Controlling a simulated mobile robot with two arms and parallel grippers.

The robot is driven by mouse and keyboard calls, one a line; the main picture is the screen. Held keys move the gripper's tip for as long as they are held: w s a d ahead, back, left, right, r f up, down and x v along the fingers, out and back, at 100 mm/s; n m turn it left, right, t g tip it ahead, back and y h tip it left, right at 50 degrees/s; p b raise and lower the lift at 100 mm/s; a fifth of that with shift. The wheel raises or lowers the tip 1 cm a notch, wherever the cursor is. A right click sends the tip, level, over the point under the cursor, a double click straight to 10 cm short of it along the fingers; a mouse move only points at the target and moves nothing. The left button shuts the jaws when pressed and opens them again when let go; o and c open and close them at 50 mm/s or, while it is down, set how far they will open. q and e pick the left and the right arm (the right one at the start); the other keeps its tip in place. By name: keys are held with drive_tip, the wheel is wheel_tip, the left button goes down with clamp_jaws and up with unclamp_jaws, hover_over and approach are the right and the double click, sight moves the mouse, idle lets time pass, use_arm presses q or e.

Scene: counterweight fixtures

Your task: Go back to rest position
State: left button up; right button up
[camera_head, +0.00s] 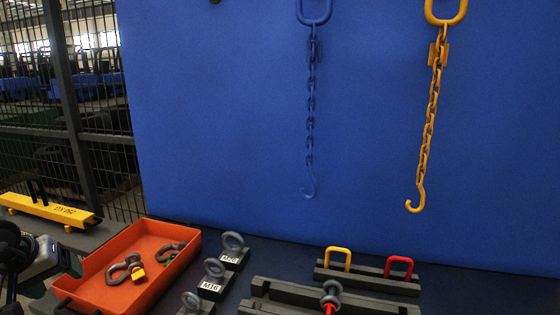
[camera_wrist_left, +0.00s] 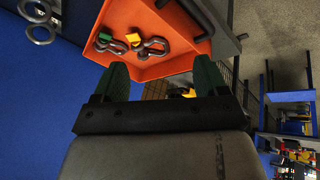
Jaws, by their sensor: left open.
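My left gripper (camera_head: 60,262) shows at the left edge of the head view, beside the left side of the orange tray (camera_head: 153,232). In the left wrist view the two dark green fingers of the left gripper (camera_wrist_left: 161,76) stand wide apart with nothing between them. The orange tray also shows in the left wrist view (camera_wrist_left: 160,68), beyond the fingertips. Two grey shackles lie in it, one with a yellow part (camera_head: 137,273) and one with a green part (camera_head: 170,252). My right gripper is in neither view.
Eyebolts stand on black blocks labelled M20 (camera_head: 231,259) and M16 (camera_head: 212,287). Dark bars (camera_head: 375,281) carry a yellow and a red loop. A blue chain (camera_head: 311,103) and a yellow chain (camera_head: 433,103) hang before the blue panel (camera_head: 220,120). A yellow beam (camera_head: 50,210) lies left.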

use_arm(q)
drive_tip(key=d+n+t+h, duration=0.9)
drive_tip(key=d+n+h, duration=0.65)
drive_tip(key=d, duration=0.85)
drive_tip(key=s+a+f+m+y, duration=0.4)
drive_tip(key=f+m+y, duration=0.4)
drive_tip(key=m, duration=0.9)
drive_tip(key=s+a+f+m+y, duration=0.4)
drive_tip(key=m+y, duration=0.7)
drive_tip(key=m, duration=0.6)
drive_tip(key=s+d+f+n+g+h, duration=0.1)
drive_tip(key=s+d+f+n+g, duration=0.2)
drive_tip(key=s+f+n+g, duration=0.35)
drive_tip(key=s+d+f+n+g+h, duration=0.25)
drive_tip(key=s+f+n+g, duration=0.2)
drive_tip(key=s+f, duration=0.4)
wheel_tip(320, 180, down, 23)
drive_tip(key=s+g, duration=0.1)
drive_tip(key=s, duration=0.2)
drive_tip(key=s+a+f+m+g, duration=0.1)
drive_tip(key=s+a+f, duration=0.1)
drive_tip(key=s+f, duration=1.3)
drive_tip(key=shift+s+a+f+y+p, duration=0.15)
drive_tip(key=shift+s+f+y+p, duration=0.2)
drive_tip(key=shift+s+y, duration=0.1)
